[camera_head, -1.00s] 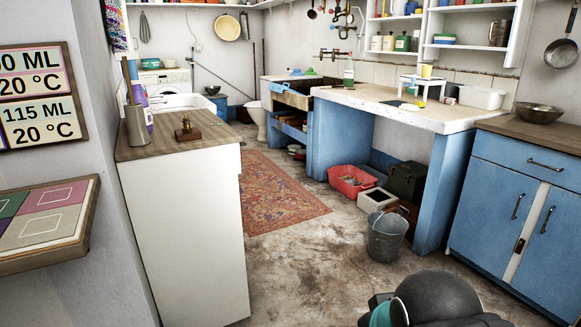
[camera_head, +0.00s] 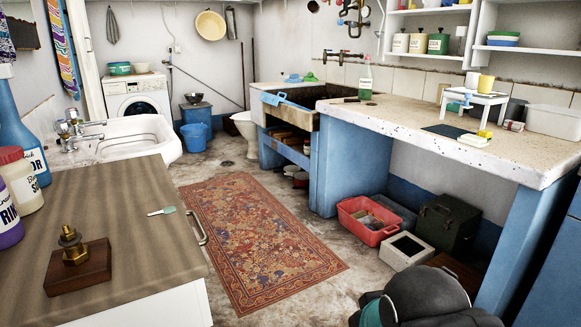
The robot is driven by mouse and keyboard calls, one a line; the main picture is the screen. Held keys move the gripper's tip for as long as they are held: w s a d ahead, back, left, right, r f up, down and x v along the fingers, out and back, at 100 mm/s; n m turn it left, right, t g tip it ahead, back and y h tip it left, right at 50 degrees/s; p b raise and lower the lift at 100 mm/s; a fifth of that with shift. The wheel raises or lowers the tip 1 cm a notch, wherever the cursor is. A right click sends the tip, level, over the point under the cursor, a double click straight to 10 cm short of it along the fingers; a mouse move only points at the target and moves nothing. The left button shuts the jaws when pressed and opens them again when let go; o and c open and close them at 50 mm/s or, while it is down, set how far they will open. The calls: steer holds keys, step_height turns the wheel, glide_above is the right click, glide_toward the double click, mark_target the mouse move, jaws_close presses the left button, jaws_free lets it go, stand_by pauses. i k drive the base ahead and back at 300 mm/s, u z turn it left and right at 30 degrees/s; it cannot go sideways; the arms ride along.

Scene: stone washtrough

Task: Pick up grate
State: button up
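I cannot make out a grate for certain in this view. The stone trough (camera_head: 318,142) stands at the back centre with a blue cloth (camera_head: 284,101) over its front rim; the floor of its basin is hidden from here. A part of my arm (camera_head: 425,298), dark grey with a teal band, shows at the bottom right. My gripper itself is not in view.
A speckled counter (camera_head: 420,122) runs along the right, with a red basket (camera_head: 367,220) and a pale box (camera_head: 405,250) beneath. A wooden-topped cabinet (camera_head: 112,205) fills the left front. The patterned rug (camera_head: 255,235) lies on clear floor between.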

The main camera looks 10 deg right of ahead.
mark_target(409, 243)
steer(key=i, duration=3.05)
steer(key=u, duration=0.5)
steer(key=i, duration=0.65)
steer(key=z, duration=3.35)
